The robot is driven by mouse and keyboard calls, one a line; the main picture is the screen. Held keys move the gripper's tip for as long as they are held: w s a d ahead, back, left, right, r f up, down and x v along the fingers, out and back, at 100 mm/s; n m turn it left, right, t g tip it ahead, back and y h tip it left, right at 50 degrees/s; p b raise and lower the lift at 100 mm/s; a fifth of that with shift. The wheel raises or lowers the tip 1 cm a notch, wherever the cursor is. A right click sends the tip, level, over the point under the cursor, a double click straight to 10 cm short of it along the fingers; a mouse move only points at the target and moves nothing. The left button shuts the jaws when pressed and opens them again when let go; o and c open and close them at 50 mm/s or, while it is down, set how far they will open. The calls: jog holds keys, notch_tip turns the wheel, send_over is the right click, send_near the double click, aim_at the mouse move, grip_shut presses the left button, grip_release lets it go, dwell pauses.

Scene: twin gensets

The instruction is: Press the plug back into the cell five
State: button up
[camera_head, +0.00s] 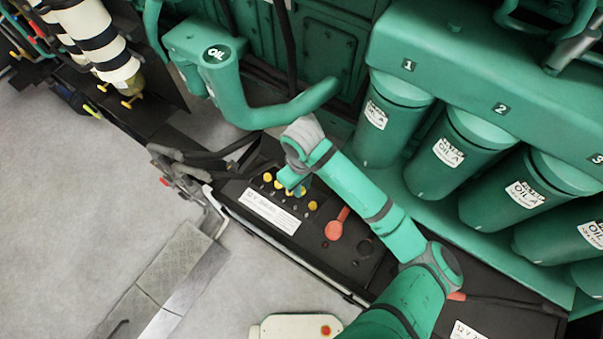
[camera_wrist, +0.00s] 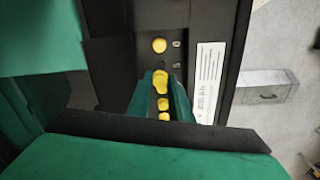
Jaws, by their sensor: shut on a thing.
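A black battery (camera_head: 322,228) with a row of yellow plugs along its top lies below my arm in the head view. In the wrist view my gripper (camera_wrist: 160,84) is shut on a yellow plug (camera_wrist: 160,78), beside the mark 5 on the black battery top (camera_wrist: 205,25). I cannot tell whether this plug is seated or held above its hole. Another yellow plug (camera_wrist: 159,45) sits beside the mark 6, and more yellow plugs (camera_wrist: 164,104) show between and beyond the green fingers. In the head view my gripper (camera_head: 291,186) partly covers the row.
A white label (camera_head: 271,210) lies along the battery's front side. A red terminal cover (camera_head: 337,224) is right of the plugs. A green oil pipe (camera_head: 265,110) and green filters (camera_head: 390,115) stand behind. Grey floor (camera_head: 90,200) is open at the left.

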aim_at(301, 199)
jog(key=shift+w+f, duration=0.15)
jog(key=shift+f, duration=0.35)
jog(key=shift+s+a+f, duration=0.1)
jog(key=shift+s+f, duration=0.05)
jog(key=shift+f, duration=0.35)
jog(key=shift+s+f, duration=0.15)
jog(key=shift+f, duration=1.45)
jog(key=shift+f, duration=0.15)
jog(key=o, duration=0.9)
jog(key=shift+r, duration=2.55)
